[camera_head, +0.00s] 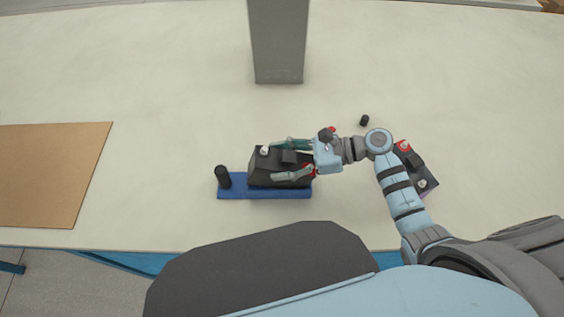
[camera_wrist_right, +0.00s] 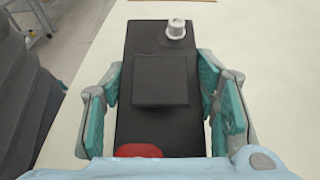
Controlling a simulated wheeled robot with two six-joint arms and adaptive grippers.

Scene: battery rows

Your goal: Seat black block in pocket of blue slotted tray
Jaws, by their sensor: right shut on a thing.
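A black block (camera_head: 262,168) with a white round terminal on top is between the fingers of my right gripper (camera_head: 278,160), which is shut on it from both long sides. In the right wrist view the block (camera_wrist_right: 150,125) shows its raised square middle, white terminal and a red cap near the palm, between the teal finger pads of the gripper (camera_wrist_right: 160,82). The block is over the blue slotted tray (camera_head: 235,191) and covers much of it. The pocket is hidden; I cannot tell whether the block rests in it or is held above. My left gripper is out of view.
A black upright cylinder (camera_head: 222,177) stands at the tray's left end. Another black block (camera_head: 422,172) lies to the right, partly behind my arm. A small black cylinder (camera_head: 364,120), a brown mat (camera_head: 50,175) and a grey column (camera_head: 278,45) are on the pale table (camera_head: 170,110).

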